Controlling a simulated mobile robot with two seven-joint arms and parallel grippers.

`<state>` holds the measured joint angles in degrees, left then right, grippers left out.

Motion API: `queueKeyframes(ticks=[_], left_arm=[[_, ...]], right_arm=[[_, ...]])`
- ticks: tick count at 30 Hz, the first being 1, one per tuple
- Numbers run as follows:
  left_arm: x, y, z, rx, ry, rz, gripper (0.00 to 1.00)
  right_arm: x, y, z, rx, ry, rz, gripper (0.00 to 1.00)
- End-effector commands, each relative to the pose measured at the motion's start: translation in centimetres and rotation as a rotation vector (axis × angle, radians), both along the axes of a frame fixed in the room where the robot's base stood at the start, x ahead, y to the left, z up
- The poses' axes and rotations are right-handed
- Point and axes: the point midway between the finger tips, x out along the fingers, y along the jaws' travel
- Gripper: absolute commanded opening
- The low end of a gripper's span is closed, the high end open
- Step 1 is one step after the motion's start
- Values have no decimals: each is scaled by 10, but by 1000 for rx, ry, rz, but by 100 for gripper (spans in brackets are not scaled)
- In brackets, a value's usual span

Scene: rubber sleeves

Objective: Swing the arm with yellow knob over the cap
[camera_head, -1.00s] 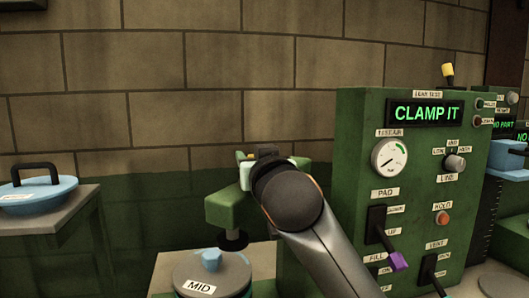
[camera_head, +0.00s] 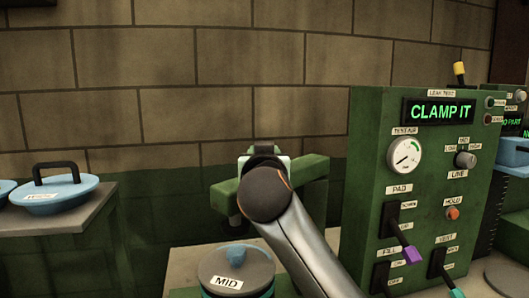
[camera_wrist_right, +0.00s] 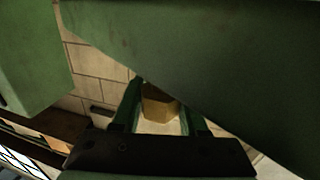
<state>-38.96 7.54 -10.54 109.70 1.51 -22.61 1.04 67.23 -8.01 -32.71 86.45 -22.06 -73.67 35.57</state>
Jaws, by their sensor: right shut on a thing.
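The green swing arm (camera_head: 306,172) stands behind my right wrist, its left end hanging beside and above the cap's far edge. A dark pad (camera_head: 236,219) shows under that end. The round grey cap labelled MID (camera_head: 262,268), with a blue knob on top, is at the bottom of the head view. The yellow knob (camera_wrist_right: 158,103) sits between the fingers of my right gripper (camera_wrist_right: 160,112) in the right wrist view, and the gripper is shut on it. In the head view my wrist hides the knob and fingertips. My left gripper is not in view.
A green leak-test panel (camera_head: 368,160) reading CLAMP IT stands to the right, with a gauge and several levers, including a purple-tipped one (camera_head: 411,254). A blue lid (camera_head: 68,198) with a black handle lies on a side table at left. A brick wall is behind.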

Motion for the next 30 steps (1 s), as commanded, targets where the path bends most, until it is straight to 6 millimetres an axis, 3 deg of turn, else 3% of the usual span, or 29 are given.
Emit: queueKeyframes(ticks=[8, 9, 16, 26, 30], left_arm=[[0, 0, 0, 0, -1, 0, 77], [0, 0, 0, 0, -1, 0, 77], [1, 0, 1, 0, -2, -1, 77], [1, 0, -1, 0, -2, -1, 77], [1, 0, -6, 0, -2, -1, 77]], right_arm=[[0, 1, 1, 0, -2, 3, 0], [0, 1, 1, 1, -2, 3, 45], [0, 0, 1, 1, -2, 2, 71], [-2, 0, 0, 1, -2, 1, 73], [-15, 2, -1, 3, -4, 4, 73]])
